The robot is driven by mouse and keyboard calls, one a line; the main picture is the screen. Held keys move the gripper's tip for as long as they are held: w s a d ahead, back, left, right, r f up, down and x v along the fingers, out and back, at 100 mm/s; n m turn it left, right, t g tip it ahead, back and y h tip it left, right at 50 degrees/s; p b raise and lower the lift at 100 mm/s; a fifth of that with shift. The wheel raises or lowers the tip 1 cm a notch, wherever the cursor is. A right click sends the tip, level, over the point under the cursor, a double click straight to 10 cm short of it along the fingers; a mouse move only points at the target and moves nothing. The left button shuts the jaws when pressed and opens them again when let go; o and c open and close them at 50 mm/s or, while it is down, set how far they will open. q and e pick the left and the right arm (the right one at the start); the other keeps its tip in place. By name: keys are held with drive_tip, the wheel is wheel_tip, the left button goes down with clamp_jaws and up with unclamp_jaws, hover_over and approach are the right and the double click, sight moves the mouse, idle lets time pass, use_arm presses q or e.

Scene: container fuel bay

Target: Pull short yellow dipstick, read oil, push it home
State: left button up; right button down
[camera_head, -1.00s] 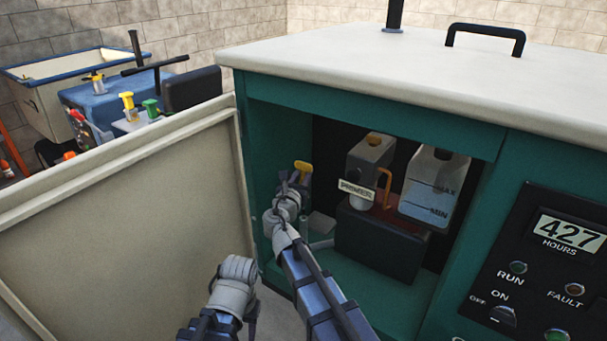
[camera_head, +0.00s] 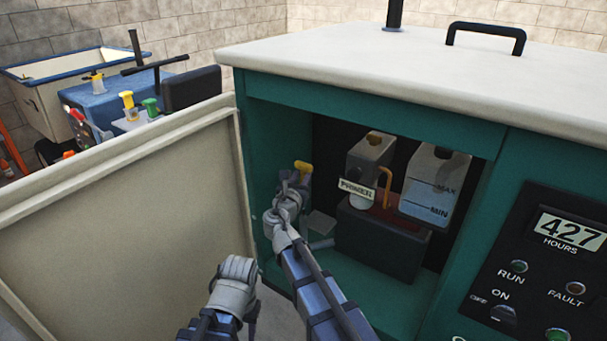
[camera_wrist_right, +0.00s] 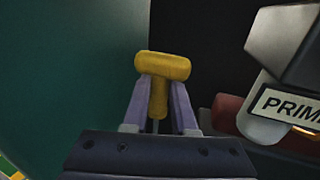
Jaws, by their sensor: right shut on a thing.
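The short yellow dipstick (camera_wrist_right: 162,68) has a T-shaped handle. In the right wrist view its stem sits between the two fingers of my right gripper (camera_wrist_right: 160,108), which is shut on it. A thin grey rod shows just below the stem; the rest is hidden by the gripper. In the head view the yellow handle (camera_head: 303,167) shows at the left inside the open green cabinet, above my right gripper (camera_head: 296,184). I cannot tell how far the rod is in its tube. My left wrist shows at the bottom of the head view, but its fingers cannot be made out.
The primer unit (camera_head: 368,158) with an orange lever (camera_head: 386,187) and the MAX/MIN bottle (camera_head: 434,190) stand right of my gripper. The cream door (camera_head: 130,225) is open at left. The control panel (camera_head: 540,265) is at right. A blue cart (camera_head: 100,98) stands behind the door.

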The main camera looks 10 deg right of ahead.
drive_tip(key=shift+f+b, duration=0.5)
idle(0.4)
drive_tip(key=shift+f+b, duration=0.65)
idle(0.4)
drive_tip(key=b, duration=0.4)
hover_over(304, 215)
drive_tip(key=shift+w+f, duration=0.15)
drive_tip(key=shift+f, duration=2)
drive_tip(key=shift+f+b, duration=0.3)
drive_tip(key=shift+b, duration=0.1)
drive_tip(key=shift+f+b, duration=2.5)
